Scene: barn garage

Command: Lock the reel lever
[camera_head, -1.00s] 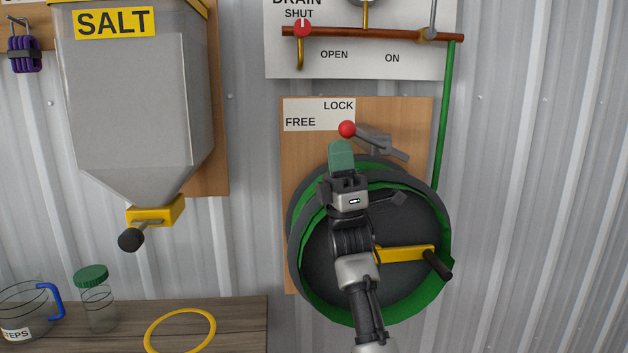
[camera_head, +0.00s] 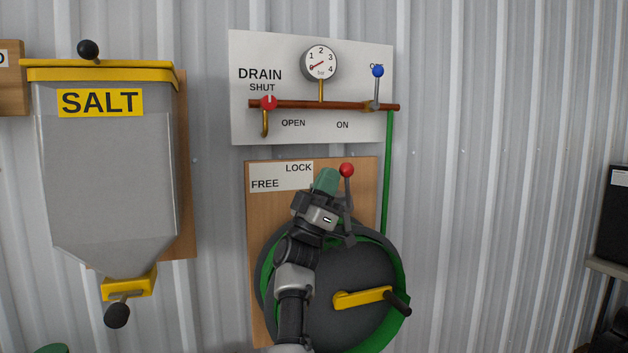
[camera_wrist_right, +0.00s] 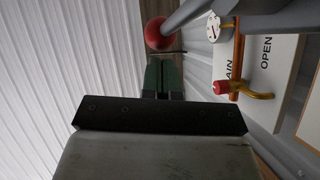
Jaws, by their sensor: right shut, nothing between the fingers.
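The reel lever (camera_head: 348,205) stands nearly upright on the wooden board, its red knob (camera_head: 346,170) at the top, just right of the word LOCK on the white label (camera_head: 281,176). FREE is at the label's lower left. My right gripper (camera_head: 326,180), with green fingers, is shut and empty just left of the lever, close to the knob. In the right wrist view the knob (camera_wrist_right: 160,33) lies just beyond the fingertips (camera_wrist_right: 163,64); I cannot tell whether they touch. My left gripper is not in view.
The hose reel (camera_head: 365,275) with its yellow crank (camera_head: 362,298) is below the lever, partly behind my right arm. Above is the drain panel (camera_head: 350,135) with a copper pipe (camera_head: 325,105). A salt hopper (camera_head: 105,190) hangs at left.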

